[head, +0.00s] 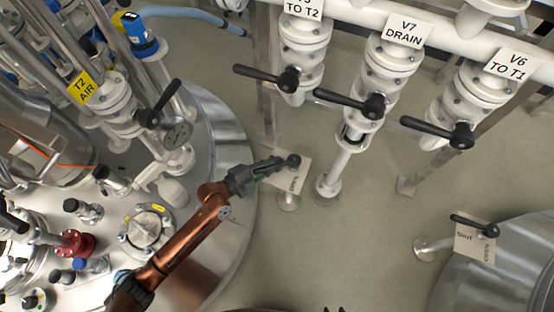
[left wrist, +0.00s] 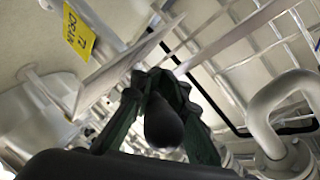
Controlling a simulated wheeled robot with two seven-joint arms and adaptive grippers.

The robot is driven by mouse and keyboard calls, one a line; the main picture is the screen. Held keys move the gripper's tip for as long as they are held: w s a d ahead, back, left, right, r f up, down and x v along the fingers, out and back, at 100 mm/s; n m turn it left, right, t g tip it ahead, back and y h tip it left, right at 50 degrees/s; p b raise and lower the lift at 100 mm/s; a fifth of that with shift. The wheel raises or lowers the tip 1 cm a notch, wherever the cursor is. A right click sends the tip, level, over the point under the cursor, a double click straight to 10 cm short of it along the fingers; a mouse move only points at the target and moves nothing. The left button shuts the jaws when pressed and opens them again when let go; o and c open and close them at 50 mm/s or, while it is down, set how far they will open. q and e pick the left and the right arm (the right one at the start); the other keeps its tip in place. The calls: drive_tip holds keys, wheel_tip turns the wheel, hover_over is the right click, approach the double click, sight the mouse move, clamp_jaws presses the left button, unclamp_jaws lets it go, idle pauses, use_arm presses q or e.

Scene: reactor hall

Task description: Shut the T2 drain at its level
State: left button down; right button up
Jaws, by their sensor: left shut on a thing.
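The T2 drain lever is a black handle with a round knob (head: 293,160) over a pale plate (head: 296,180) on a short post. One word is printed sideways on the plate, too small to read surely. My left gripper (head: 272,170) is shut on the handle, its fingers hiding most of it. In the left wrist view the dark knob (left wrist: 163,122) sits between the green-grey fingers (left wrist: 160,90). A yellow tag (left wrist: 78,35) there reads T2 and seemingly DRAIN.
The steel T2 vessel rim (head: 235,150) curves beside my left arm. Valves labelled V7 DRAIN (head: 404,30) and V6 TO T1 (head: 511,65) have black levers jutting left. A similar plated lever (head: 474,232) stands at the right.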

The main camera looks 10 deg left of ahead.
sight(256, 172)
use_arm(q)
drive_tip(key=shift+w+a+r, duration=0.1)
drive_tip(key=shift+w+a, duration=0.05)
drive_tip(key=c, duration=2.3)
unclamp_jaws()
drive_tip(key=shift+o, duration=1)
drive_tip(key=shift+s, duration=0.2)
drive_tip(key=v, duration=1.1)
drive_tip(key=shift+s+a, duration=0.25)
drive_tip(key=shift+s, duration=0.05)
